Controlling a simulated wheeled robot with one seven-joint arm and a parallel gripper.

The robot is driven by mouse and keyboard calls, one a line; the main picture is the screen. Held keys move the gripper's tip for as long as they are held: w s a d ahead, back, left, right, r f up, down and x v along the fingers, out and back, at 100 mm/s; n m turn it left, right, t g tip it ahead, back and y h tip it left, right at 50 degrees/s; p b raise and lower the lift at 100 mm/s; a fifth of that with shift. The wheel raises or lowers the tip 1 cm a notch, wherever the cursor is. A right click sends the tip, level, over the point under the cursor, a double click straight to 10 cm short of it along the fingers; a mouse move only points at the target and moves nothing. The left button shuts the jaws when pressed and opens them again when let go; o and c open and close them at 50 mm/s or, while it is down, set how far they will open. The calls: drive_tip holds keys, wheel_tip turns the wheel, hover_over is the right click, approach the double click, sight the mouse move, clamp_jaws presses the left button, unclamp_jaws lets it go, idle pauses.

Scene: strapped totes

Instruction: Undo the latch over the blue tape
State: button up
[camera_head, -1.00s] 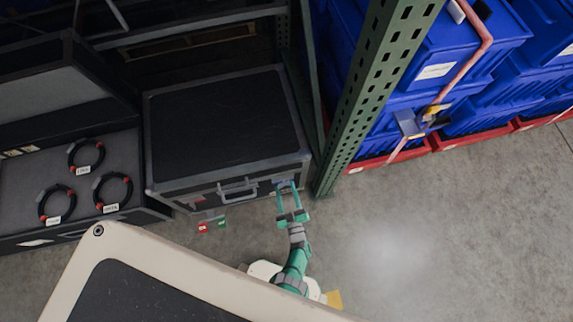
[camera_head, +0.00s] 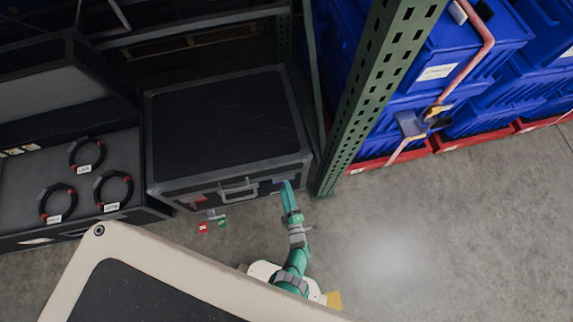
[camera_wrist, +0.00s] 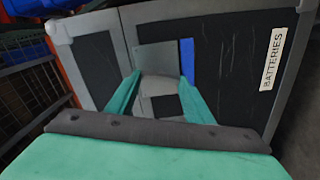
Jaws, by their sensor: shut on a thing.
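A black case (camera_head: 222,125) with grey edging stands closed beside the green rack post. Its front, with a BATTERIES label (camera_wrist: 272,59), fills much of the wrist view. A grey latch (camera_wrist: 158,57) sits on that front, with a strip of blue tape (camera_wrist: 187,60) showing beside it. My gripper (camera_head: 287,187) is at the right part of the case front. In the wrist view my gripper (camera_wrist: 160,84) has its two green fingers on either side of the latch's lower part, shut on it. The exact finger contact is partly hidden.
An open case (camera_head: 72,225) with several black cable coils is at the left. A green rack post (camera_head: 375,95) and blue totes (camera_head: 440,70) stand at the right. The concrete floor at right is clear.

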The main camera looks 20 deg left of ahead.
drive_tip(key=shift+w+n, duration=0.15)
drive_tip(key=shift+n, duration=1.35)
drive_tip(key=o, duration=1)
drive_tip(key=shift+o, duration=0.2)
drive_tip(key=v, duration=1)
drive_tip(key=shift+s+d, duration=0.25)
drive_tip(key=shift+s, duration=0.1)
